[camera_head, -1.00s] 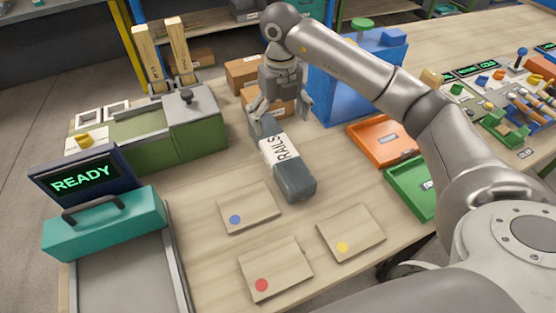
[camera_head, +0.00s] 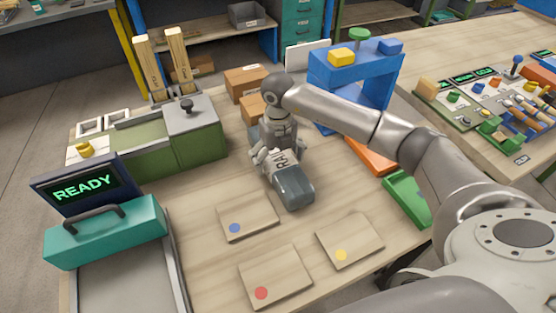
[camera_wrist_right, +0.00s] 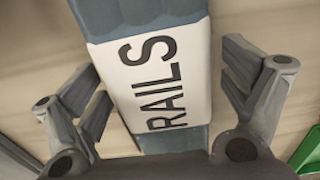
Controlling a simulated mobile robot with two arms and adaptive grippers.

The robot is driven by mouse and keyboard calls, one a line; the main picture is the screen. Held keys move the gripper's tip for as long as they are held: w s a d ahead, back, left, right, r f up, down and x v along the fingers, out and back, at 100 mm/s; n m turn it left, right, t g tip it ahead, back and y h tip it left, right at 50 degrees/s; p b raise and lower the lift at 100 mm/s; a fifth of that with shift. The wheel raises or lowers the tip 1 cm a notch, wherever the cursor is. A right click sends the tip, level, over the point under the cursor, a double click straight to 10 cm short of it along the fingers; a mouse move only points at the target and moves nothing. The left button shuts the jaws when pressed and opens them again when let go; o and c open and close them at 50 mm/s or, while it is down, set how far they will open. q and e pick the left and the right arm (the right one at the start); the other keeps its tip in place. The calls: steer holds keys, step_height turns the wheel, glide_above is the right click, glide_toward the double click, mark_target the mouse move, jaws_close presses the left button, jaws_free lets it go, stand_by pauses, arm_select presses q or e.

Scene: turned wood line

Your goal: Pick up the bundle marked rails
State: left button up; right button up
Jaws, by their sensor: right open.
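The rails bundle (camera_head: 292,187) is a long grey-blue pack with a white band lettered RAILS. It lies on the wooden table, and my right gripper covers part of it in the head view. My right gripper (camera_head: 276,165) is over the label, pointing down. In the right wrist view the bundle's label (camera_wrist_right: 160,75) lies between the two spread fingers of the gripper (camera_wrist_right: 165,100). A gap shows between the bundle and the finger on the right. The left gripper is not in view.
Three wooden plates with blue (camera_head: 247,220), yellow (camera_head: 350,240) and red (camera_head: 275,277) dots lie in front. A green machine (camera_head: 165,140) stands left, a teal case (camera_head: 105,232) nearer. A blue stand (camera_head: 335,75), cardboard boxes (camera_head: 245,82), and orange (camera_head: 370,155) and green (camera_head: 405,195) trays are around.

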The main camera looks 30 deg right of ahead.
steer(key=c, duration=1.5)
steer(key=shift+c, duration=0.9)
steer(key=shift+w+r, duration=0.1)
steer(key=shift+r, duration=0.05)
